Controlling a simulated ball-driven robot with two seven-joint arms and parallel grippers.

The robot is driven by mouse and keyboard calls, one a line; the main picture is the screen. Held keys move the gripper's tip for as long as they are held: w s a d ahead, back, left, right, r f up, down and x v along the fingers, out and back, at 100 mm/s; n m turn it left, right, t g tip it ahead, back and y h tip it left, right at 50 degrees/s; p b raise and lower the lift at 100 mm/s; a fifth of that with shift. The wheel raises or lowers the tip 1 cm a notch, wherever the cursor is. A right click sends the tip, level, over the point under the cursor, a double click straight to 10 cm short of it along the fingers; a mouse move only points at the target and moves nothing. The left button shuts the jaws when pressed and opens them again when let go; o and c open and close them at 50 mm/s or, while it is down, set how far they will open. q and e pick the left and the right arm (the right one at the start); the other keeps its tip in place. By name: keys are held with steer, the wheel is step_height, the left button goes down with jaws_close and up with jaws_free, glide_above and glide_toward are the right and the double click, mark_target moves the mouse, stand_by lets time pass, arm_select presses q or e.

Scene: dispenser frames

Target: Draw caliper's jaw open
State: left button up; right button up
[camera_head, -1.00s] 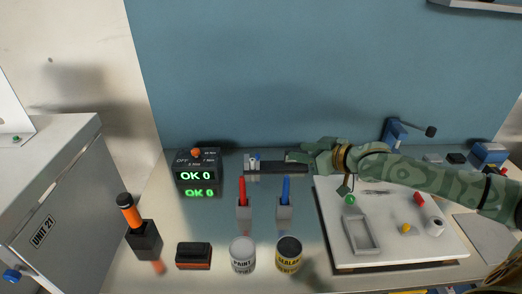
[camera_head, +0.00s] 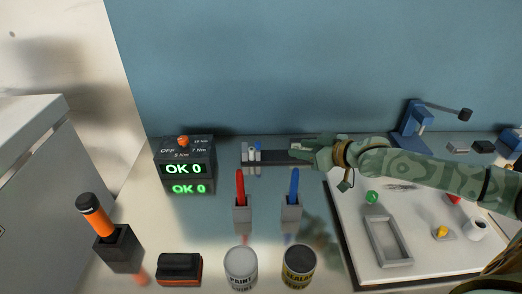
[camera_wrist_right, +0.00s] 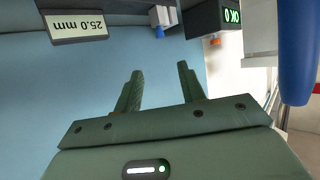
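The caliper's dark beam (camera_head: 270,157) lies along the back of the bench by the blue wall. Pale jaw pieces with a bit of blue (camera_head: 250,153) stand at its left end. In the right wrist view, a display (camera_wrist_right: 78,27) reads 25.0 mm upside down, and a white block with a blue part (camera_wrist_right: 161,17) shows beside it. My left gripper is not in view.
A torque box (camera_head: 185,158) reading OK 0 stands left of the caliper. Red (camera_head: 241,188) and blue (camera_head: 293,187) markers stand in holders in front. Paint (camera_head: 241,266) and sealer (camera_head: 299,264) cans are nearer. A white board (camera_head: 425,255) with a grey tray (camera_head: 388,240) lies right.

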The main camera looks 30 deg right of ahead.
mark_target(259, 143)
steer(key=b+x, duration=0.2)
steer(key=x, duration=0.3)
steer(key=b+x, duration=0.2)
steer(key=x, duration=0.3)
steer(key=b+x, duration=0.2)
steer(key=x, duration=0.3)
steer(key=shift+w+a+f, duration=0.2)
steer(key=shift+f, duration=0.2)
steer(key=shift+w+a, duration=0.1)
steer(key=shift+w, duration=0.25)
